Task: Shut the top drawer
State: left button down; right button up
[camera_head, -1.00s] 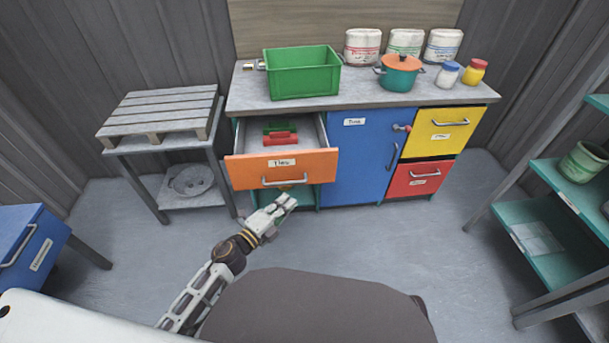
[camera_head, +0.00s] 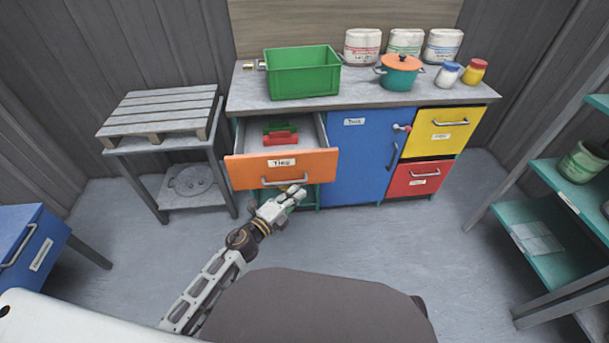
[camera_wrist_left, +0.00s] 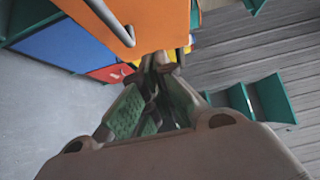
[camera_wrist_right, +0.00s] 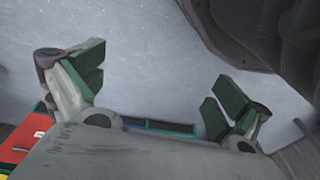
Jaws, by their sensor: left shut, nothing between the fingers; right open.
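The orange top drawer (camera_head: 283,167) is pulled well out of the cabinet at its left side, with red and green items (camera_head: 280,134) inside. Its front has a label and a metal handle. My left gripper (camera_head: 296,192) is shut and empty, just below and in front of the drawer's handle in the head view; whether it touches cannot be told. In the left wrist view the orange front (camera_wrist_left: 150,20) is close beyond the fingers (camera_wrist_left: 158,62). My right gripper (camera_wrist_right: 155,95) is open and empty over the floor in the right wrist view; the head view does not show it.
The blue door (camera_head: 357,155), yellow drawer (camera_head: 440,140) and red drawer (camera_head: 420,178) are shut. A green crate (camera_head: 303,78), a pot (camera_head: 399,75) and several jars stand on the counter. A pallet table (camera_head: 160,115) stands left, green shelves (camera_head: 545,225) right.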

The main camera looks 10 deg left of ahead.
aim_at(305, 179)
pick_arm(q)
jog(key=x, duration=0.2)
jog(key=a+x, duration=0.1)
jog(key=x, duration=0.4)
jog(key=shift+w+a, duration=0.15)
jog(key=shift+w, duration=0.3)
jog(key=shift+w+a+b, duration=0.25)
jog(key=shift+w+b, duration=0.05)
jog(key=shift+w, duration=0.55)
pick_arm(e)
jog(key=shift+s+a+r, duration=0.15)
jog(key=shift+r, duration=0.4)
pick_arm(q)
jog(key=shift+w, duration=0.1)
pick_arm(e)
jog(key=shift+w+r, duration=0.1)
jog(key=shift+w, duration=0.2)
